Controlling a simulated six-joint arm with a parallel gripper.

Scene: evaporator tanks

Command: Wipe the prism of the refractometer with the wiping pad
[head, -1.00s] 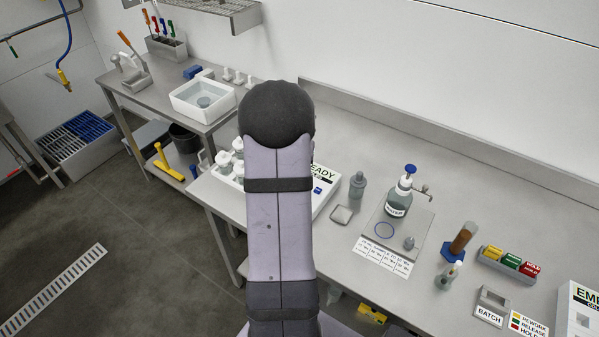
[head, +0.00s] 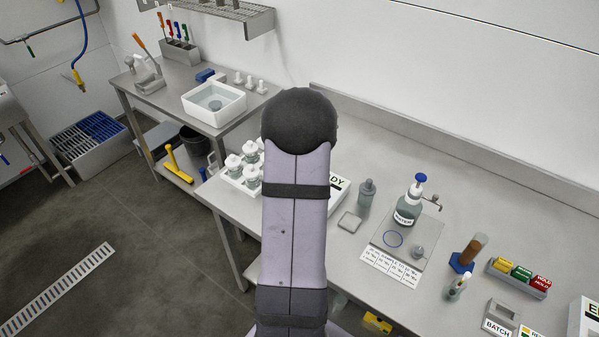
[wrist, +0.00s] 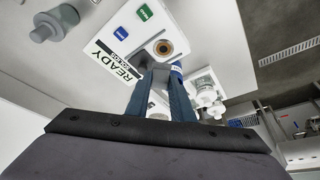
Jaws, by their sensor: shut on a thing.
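The white refractometer (wrist: 150,50) shows in the wrist view, with a READY display, a green button, a blue button and a round prism (wrist: 163,47) in a dark and brass-coloured ring. In the head view my arm covers most of the refractometer (head: 338,190); only its right end shows. My gripper (wrist: 163,72) has its two blue-grey fingers shut on a small pale thing, apparently the wiping pad (wrist: 156,102), mostly hidden between them. The fingertips appear just below the prism in the wrist picture; I cannot tell their height above it. The head view hides the gripper.
A tray of white-lidded jars (head: 245,170) stands left of the refractometer. A square dish (head: 349,222), a grey bottle (head: 366,194) and a pump bottle (head: 408,207) on a steel plate (head: 385,240) stand to the right. Bench space behind them is clear.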

